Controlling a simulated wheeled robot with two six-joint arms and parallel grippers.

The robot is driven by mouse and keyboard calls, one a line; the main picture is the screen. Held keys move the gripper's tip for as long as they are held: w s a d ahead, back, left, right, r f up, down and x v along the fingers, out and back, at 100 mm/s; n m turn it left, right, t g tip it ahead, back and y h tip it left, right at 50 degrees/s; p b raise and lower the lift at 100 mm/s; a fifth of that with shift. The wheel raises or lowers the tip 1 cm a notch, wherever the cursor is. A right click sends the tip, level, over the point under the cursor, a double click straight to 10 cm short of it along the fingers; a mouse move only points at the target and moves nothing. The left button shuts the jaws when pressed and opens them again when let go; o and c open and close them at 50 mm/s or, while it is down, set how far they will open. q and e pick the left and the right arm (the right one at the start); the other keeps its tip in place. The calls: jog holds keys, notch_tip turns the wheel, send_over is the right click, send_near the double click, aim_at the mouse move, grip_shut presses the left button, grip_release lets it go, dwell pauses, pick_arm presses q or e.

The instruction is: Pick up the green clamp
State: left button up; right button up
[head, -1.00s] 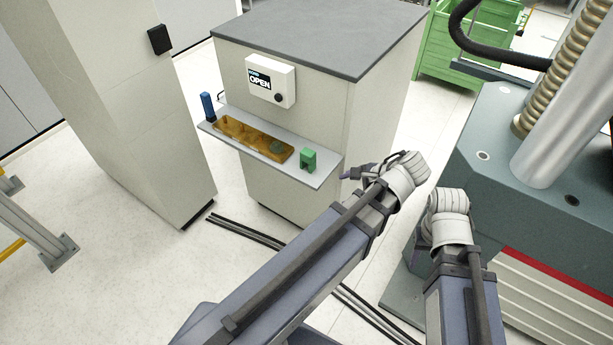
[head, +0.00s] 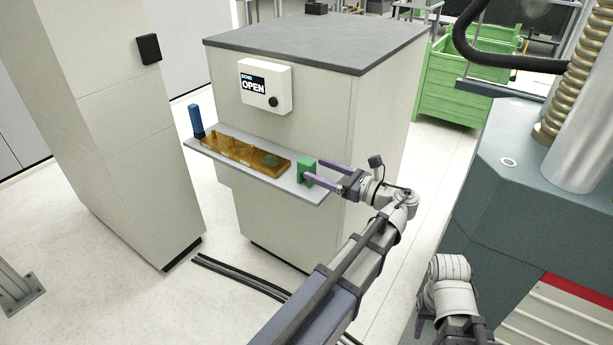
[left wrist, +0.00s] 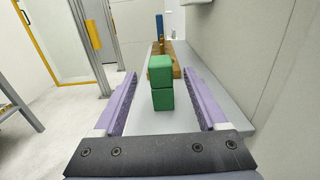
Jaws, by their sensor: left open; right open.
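The green clamp (head: 306,171) stands upright on the right end of the grey shelf (head: 314,194). My left gripper (head: 328,175) is open at the clamp, its purple fingers pointing left along the shelf. In the left wrist view the clamp (left wrist: 161,84) shows as two green blocks, one above the other, midway between the fingers and around their tips. I cannot tell whether a finger touches it. My right gripper (head: 421,325) is low at the bottom right, mostly hidden by its own wrist; its open jaws point down.
A brown tray (head: 240,150) lies on the shelf left of the clamp, with a blue cylinder (head: 196,119) at the far left end. The cabinet wall with a control box (head: 265,86) rises behind the shelf. A large grey machine (head: 500,210) stands at the right.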

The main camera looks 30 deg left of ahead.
pick_arm(q)
jog(key=shift+w+a+r, duration=0.15)
jog(key=shift+w+a, duration=0.05)
jog(key=shift+a, duration=1.75)
jog(key=shift+w+a+r, duration=0.1)
jog(key=shift+w+a, duration=0.05)
jog(key=shift+a, duration=1.8)
grip_shut()
